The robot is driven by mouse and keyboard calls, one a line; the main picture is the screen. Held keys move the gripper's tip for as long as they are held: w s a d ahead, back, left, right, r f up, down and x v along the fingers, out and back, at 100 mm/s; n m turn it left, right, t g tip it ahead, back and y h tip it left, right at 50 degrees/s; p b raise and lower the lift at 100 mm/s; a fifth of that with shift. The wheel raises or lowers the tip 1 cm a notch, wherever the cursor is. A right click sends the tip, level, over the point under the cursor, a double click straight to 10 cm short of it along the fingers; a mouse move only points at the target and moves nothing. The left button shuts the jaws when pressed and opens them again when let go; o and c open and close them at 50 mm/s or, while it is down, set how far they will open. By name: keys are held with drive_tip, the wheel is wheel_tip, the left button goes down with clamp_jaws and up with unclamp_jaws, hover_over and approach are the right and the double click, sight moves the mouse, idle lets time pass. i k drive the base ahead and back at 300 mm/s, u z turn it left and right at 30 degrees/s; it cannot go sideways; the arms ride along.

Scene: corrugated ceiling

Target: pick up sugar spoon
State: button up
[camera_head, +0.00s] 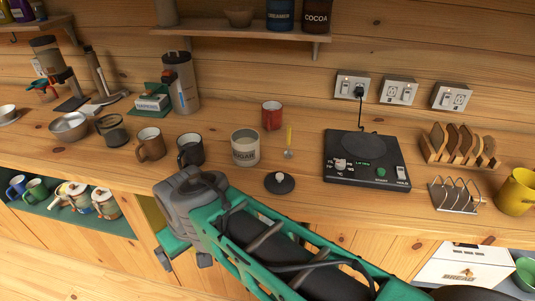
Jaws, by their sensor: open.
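The sugar spoon (288,143) stands out as a thin yellow handle with a small pale bowl at its lower end. It is on the wooden counter, between the white sugar canister (245,152) and the black hot plate. The round dark lid (279,183) with a light knob lies just in front of it. My gripper (184,258) hangs below the wrist at the counter's front edge, left of and nearer than the spoon. Its two grey tips are apart with nothing visible between them. The spoon is clear of my arm in this view.
A red mug (271,115) stands behind the canister, left of the spoon. A dark mug (190,150) and a brown mug (150,145) stand further left. The black hot plate (366,160) lies to the right. A shelf (240,34) overhangs the back.

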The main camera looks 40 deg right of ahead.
sight(289, 154)
drive_tip(key=z, duration=2.25)
drive_tip(key=k, duration=0.75)
drive_tip(key=u, duration=0.9)
drive_tip(key=i, duration=1)
drive_tip(key=z, duration=0.5)
